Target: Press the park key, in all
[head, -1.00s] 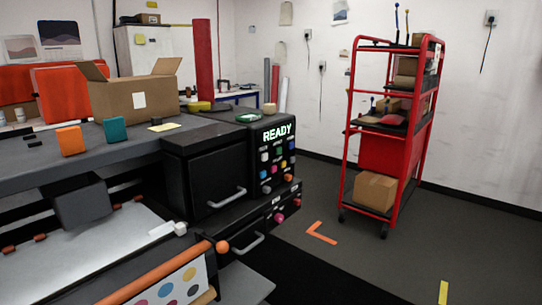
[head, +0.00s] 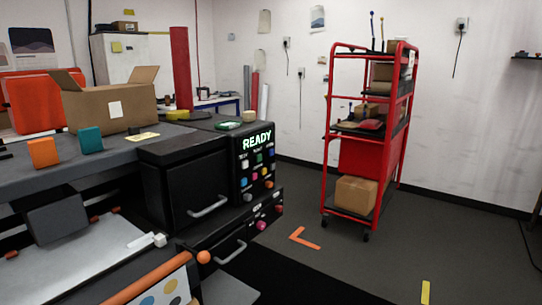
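The printer's control panel (head: 256,170) is on the front of the black machine, right of centre-left in the head view. A lit display (head: 257,140) on it reads READY. Below it are several small coloured keys, among them a white key (head: 245,164), a green key (head: 259,158) and a red key (head: 269,184). The labels by the keys are too small to read, so I cannot tell which is the park key. A pink knob (head: 262,225) sits lower down. Neither of my grippers is in view.
A red wheeled shelf cart (head: 329,150) with boxes stands to the right. Drawer handles (head: 208,207) and an orange-ended bar (head: 150,280) stick out in front. Floor between machine and cart is clear, with orange tape (head: 303,239).

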